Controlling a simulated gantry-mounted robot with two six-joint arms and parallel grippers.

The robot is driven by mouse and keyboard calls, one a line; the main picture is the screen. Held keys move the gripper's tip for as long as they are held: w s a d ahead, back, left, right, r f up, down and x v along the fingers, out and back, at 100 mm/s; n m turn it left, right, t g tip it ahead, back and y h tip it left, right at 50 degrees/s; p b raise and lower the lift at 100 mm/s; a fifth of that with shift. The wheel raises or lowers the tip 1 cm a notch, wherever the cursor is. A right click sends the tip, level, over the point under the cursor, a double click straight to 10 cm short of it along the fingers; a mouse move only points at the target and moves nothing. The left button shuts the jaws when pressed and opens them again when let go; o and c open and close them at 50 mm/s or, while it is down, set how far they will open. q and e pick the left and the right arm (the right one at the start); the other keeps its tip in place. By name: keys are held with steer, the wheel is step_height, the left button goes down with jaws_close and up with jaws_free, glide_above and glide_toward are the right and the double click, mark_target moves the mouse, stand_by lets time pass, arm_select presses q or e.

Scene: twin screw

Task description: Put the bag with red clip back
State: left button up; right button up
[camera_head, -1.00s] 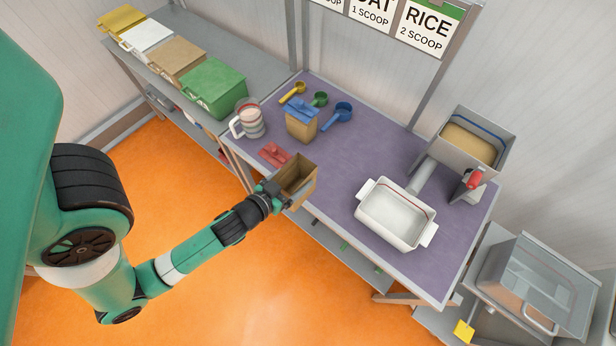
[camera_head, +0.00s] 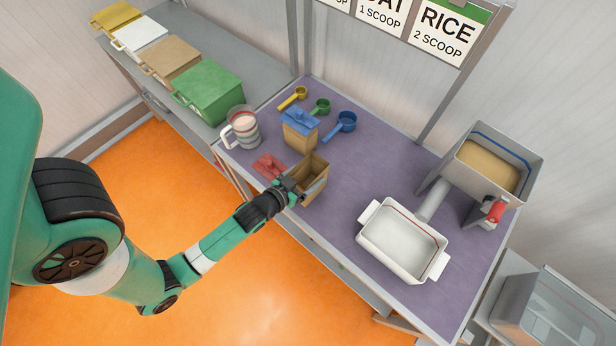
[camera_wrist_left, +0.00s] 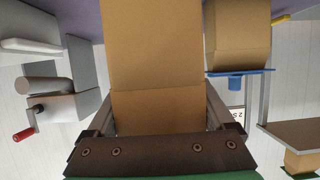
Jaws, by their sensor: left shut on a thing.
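An open, brown paper-like bag (camera_head: 314,174) is at the front edge of the purple table (camera_head: 340,205). My left gripper (camera_head: 290,187) is shut on its near side, and the bag fills the middle of the left wrist view (camera_wrist_left: 157,60). Whether its base touches the table is unclear. The red clip (camera_head: 268,166) lies on the table just left of the bag, apart from it. A second brown bag (camera_head: 298,136) with a blue clip (camera_head: 300,120) stands behind. My right gripper is not in view.
A white-handled jug (camera_head: 241,127) and yellow, green and blue scoops (camera_head: 342,124) stand at the back. A white tub (camera_head: 402,240) and a hopper machine with a red handle (camera_head: 495,211) are at right. Coloured bins (camera_head: 208,92) line the left shelf.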

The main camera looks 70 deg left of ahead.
mark_target(319, 171)
arm_select(q)
steer(key=f+b, duration=0.2)
steer(key=f, duration=0.1)
steer(key=shift+w+a+f+b, duration=0.2)
steer(key=shift+w+a+b, duration=0.1)
steer(key=shift+a+b, duration=0.1)
steer(key=shift+s+d+f, duration=0.15)
steer(key=shift+r, duration=0.2)
steer(key=shift+f, duration=0.1)
